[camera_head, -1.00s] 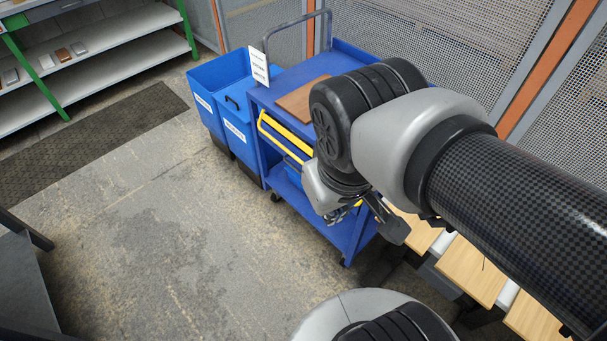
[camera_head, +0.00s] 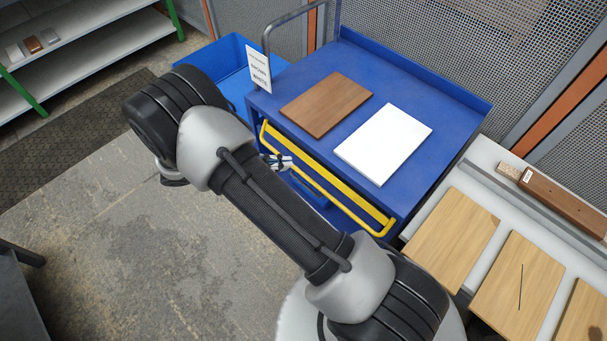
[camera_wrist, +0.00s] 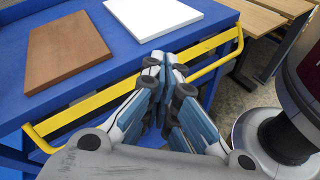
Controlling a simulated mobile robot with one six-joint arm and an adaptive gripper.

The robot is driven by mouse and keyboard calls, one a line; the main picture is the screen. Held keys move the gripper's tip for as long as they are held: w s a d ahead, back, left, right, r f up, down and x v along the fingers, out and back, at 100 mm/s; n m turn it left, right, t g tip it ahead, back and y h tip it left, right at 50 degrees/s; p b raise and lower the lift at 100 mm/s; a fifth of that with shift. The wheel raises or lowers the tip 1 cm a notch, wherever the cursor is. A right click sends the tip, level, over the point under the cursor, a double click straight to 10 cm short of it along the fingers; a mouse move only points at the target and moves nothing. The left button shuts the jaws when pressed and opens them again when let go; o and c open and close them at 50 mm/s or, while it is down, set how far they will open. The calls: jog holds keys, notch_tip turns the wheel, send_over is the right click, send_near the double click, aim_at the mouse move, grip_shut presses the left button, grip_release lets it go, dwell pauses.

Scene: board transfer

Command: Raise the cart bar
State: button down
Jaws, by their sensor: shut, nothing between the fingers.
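The yellow cart bar (camera_head: 338,202) runs along the front of the blue cart (camera_head: 437,115), just below its top edge. It also crosses the wrist view (camera_wrist: 95,103), bent back toward the cart at both ends. My gripper (camera_head: 277,162) is shut and empty in front of the cart, partly hidden behind my arm in the head view. In the wrist view, its closed fingertips (camera_wrist: 162,62) overlap the middle of the bar and hide a short stretch of it. I cannot tell whether they touch it.
A brown board (camera_head: 327,104) and a white board (camera_head: 385,143) lie on the cart top. A blue bin (camera_head: 217,65) and a sign (camera_head: 259,69) stand at its left. A bench with wooden boards (camera_head: 452,238) is at the right.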

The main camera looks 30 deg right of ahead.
jog(key=s+f+n+t+h, duration=0.2)
jog(key=f+n+t, duration=0.3)
jog(key=f, duration=0.5)
jog(key=s+f+n+t+h, duration=0.1)
jog(key=f+n+t+h, duration=0.3)
jog(key=f, duration=0.6)
jog(key=w+d+r+y, duration=0.1)
jog(key=w+d, duration=0.2)
jog(key=d, duration=0.5)
jog(key=shift+d+r+n, duration=0.2)
jog(key=shift+r+n, duration=0.15)
jog(key=shift+n, duration=0.05)
jog(key=shift+w+a+r, duration=0.1)
jog(key=shift+a+r+y+p, duration=0.15)
jog(key=shift+a+y+p, duration=0.1)
jog(key=shift+y+p, duration=0.45)
jog(key=shift+a+g+y, duration=0.1)
jog(key=shift+g+y, duration=0.2)
